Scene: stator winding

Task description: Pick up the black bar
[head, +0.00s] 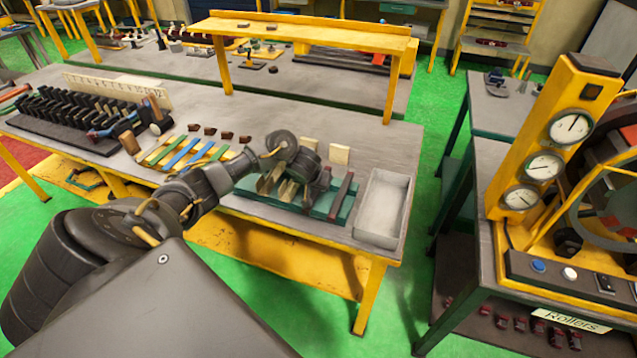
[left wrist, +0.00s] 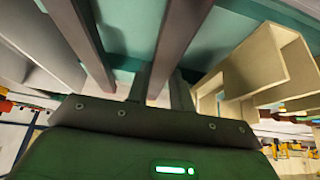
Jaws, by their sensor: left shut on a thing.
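Two dark bars show side by side in the left wrist view. My left gripper (left wrist: 160,88) is shut on one black bar (left wrist: 182,38), with a finger on each side of its near end. The other dark bar (left wrist: 84,42) lies to its left, apart from the gripper; in the head view this bar (head: 341,196) lies to the right of the gripper. My left gripper (head: 318,184) is over the green tray (head: 280,205) in the head view, and the wrist partly hides the held bar. I cannot tell whether the held bar is lifted. My right gripper is out of view.
Beige channel pieces (left wrist: 265,65) stand close to the right of the gripper in the wrist view. An empty grey bin (head: 382,207) stands right of the tray. Coloured strips (head: 183,152) lie to the left. A yellow shelf (head: 310,35) stands behind the table.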

